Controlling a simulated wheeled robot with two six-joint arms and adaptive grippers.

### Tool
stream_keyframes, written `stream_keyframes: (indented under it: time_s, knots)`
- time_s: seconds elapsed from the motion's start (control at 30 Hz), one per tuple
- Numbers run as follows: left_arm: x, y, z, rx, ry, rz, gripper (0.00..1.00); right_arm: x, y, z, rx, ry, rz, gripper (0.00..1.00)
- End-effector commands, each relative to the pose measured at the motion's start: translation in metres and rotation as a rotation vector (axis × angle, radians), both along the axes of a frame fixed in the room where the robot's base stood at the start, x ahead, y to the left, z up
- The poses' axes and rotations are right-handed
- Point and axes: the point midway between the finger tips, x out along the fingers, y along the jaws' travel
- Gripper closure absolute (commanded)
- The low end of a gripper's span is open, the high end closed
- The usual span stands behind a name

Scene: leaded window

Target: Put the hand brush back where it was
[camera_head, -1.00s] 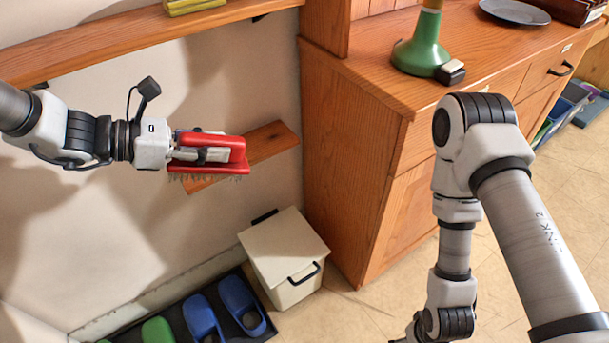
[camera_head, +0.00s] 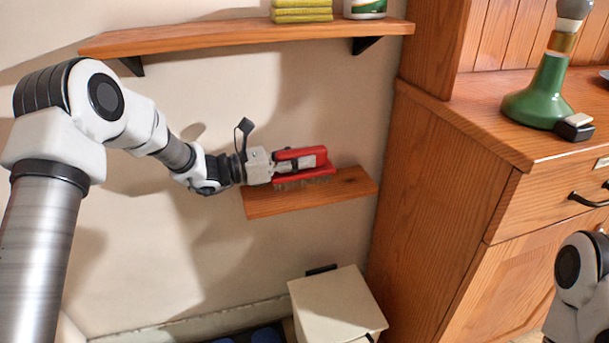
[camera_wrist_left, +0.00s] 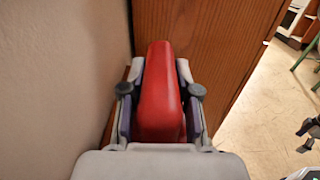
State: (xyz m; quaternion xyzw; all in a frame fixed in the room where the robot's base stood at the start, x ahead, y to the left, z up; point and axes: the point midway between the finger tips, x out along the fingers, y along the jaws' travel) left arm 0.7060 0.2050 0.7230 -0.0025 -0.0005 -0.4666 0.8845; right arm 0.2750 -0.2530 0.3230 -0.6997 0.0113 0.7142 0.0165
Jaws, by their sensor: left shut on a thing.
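The hand brush (camera_head: 318,156) has a red body and dark bristles that point down. My left gripper (camera_head: 293,164) is shut on it. The brush is over the small lower wooden shelf (camera_head: 330,192) on the wall; I cannot tell whether the bristles touch the board. In the left wrist view the brush's red back (camera_wrist_left: 160,95) lies between the two fingers and points away toward the cabinet side. My right arm shows only in part at the lower right of the head view, and its gripper is out of view.
A longer wooden shelf (camera_head: 240,36) above holds yellow-green sponges (camera_head: 301,10) and a white-and-green container (camera_head: 364,7). A wooden cabinet (camera_head: 440,190) stands right of the small shelf, with a green lamp-like object (camera_head: 541,95) on top. A cream bin (camera_head: 337,305) stands below.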

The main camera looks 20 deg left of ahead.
Motion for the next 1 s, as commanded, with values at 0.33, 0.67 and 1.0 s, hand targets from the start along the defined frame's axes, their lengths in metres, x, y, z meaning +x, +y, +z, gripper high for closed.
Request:
stream_keyframes:
  time_s: [0.33, 0.67, 1.0]
  knots:
    - [0.022, 0.003, -0.035, -0.001, 0.000, 0.000, 1.00, 0.000, 0.000, -0.024, 0.000, 0.000, 0.000, 0.15]
    - [0.022, 0.003, -0.038, 0.000, -0.001, 0.000, 1.00, 0.000, 0.000, -0.024, 0.000, 0.000, 0.000, 0.15]
    - [0.023, 0.003, -0.040, 0.000, 0.000, 0.000, 0.44, -0.001, 0.000, -0.025, 0.000, 0.000, 0.000, 0.15]
